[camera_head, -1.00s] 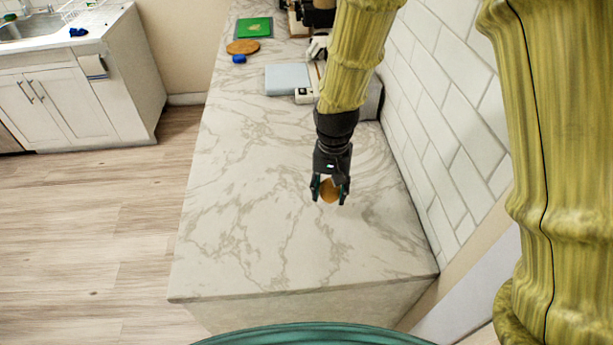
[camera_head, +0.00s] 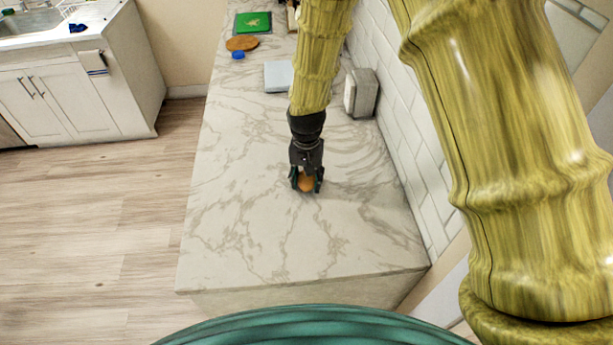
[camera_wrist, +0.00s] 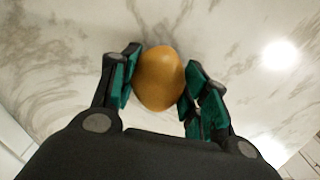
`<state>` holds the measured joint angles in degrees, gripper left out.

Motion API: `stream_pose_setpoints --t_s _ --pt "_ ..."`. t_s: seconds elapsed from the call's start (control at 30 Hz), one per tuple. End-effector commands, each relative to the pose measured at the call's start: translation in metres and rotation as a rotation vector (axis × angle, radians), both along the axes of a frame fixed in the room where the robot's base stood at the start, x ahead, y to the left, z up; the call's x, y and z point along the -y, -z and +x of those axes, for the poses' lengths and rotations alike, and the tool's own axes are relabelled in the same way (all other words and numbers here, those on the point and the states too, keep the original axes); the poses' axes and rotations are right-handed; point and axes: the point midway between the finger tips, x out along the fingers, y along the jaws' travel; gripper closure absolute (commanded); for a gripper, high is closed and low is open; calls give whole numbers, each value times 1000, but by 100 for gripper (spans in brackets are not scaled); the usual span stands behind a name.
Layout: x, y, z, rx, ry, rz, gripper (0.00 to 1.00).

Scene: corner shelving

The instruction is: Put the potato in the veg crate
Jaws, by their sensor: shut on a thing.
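The potato (camera_head: 306,183) is a small orange-brown lump held between the two fingers of my gripper (camera_head: 306,182). In the wrist view, the potato (camera_wrist: 159,78) sits between the green finger pads of my gripper (camera_wrist: 160,85), with marble behind it. My gripper is shut on it, over the middle of the marble counter. I cannot tell whether the potato touches the counter or hangs just above it. I see no veg crate in these frames.
The marble counter (camera_head: 245,220) is clear around my gripper. At its back are a grey box (camera_head: 361,92), a light blue-grey slab (camera_head: 279,76), a round wooden board (camera_head: 242,43), a small blue thing (camera_head: 238,55) and a green board (camera_head: 253,23). A tiled wall (camera_head: 400,130) bounds the right.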

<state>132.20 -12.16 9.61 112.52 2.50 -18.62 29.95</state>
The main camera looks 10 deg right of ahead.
Motion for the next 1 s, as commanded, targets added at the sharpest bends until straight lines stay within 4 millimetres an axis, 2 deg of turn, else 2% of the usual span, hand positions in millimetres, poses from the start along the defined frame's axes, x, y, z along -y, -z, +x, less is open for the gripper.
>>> stream_pose_setpoints --t_s 0.47,0.5,0.6,1.0 --pt "0 8 0 1 0 0 81" --pt "0 8 0 1 0 0 53" --pt "0 8 0 1 0 0 34" --pt "0 4 0 1 0 1 33"
